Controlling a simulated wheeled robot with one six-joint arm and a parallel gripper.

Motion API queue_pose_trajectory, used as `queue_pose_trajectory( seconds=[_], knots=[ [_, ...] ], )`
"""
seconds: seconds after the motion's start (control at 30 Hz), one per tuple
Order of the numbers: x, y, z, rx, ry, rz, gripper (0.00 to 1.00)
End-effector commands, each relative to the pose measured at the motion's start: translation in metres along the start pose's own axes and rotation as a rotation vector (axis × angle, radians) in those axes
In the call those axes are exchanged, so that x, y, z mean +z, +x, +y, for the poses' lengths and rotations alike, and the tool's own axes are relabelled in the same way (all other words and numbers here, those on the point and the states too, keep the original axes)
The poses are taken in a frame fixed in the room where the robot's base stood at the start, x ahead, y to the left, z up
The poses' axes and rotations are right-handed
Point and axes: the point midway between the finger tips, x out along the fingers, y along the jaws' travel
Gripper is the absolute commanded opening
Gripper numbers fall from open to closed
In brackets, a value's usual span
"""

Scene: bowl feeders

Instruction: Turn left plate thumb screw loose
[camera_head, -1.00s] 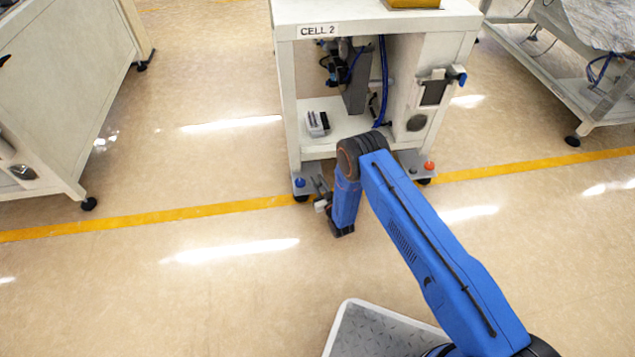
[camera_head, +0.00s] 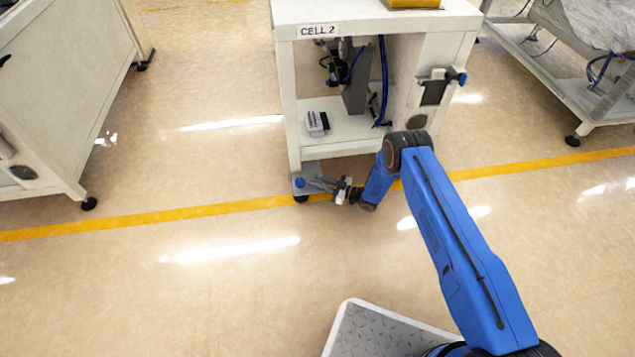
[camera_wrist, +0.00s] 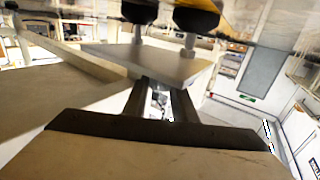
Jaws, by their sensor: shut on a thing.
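The left plate thumb screw (camera_head: 299,182) is a small blue knob on the grey left foot plate (camera_head: 305,170) at the base of the CELL 2 stand. My gripper (camera_head: 314,182) reaches in from the right, its fingers pointing left, with the tips at the knob. In the wrist view my gripper (camera_wrist: 163,88) has its two dark fingers close together, ending at a grey plate (camera_wrist: 150,62). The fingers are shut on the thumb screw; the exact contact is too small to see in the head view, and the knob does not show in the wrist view.
The CELL 2 stand (camera_head: 290,110) rises right behind the plate, with a small grey block (camera_head: 316,124) on its lower shelf. Black feet (camera_wrist: 197,18) show at the top of the wrist view. The floor (camera_head: 200,290) in front and to the left is clear.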

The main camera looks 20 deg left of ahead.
Motion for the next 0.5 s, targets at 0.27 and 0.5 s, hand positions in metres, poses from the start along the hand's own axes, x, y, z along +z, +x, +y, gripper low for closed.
queue_pose_trajectory(
  seconds=[0.27, 0.5],
  knots=[
    [0.0005, 0.0001, 0.0021, -0.263, -0.004, 0.001, 0.02],
    [0.0008, 0.0006, 0.0011, -0.457, -0.004, 0.000, 0.02]
  ],
)
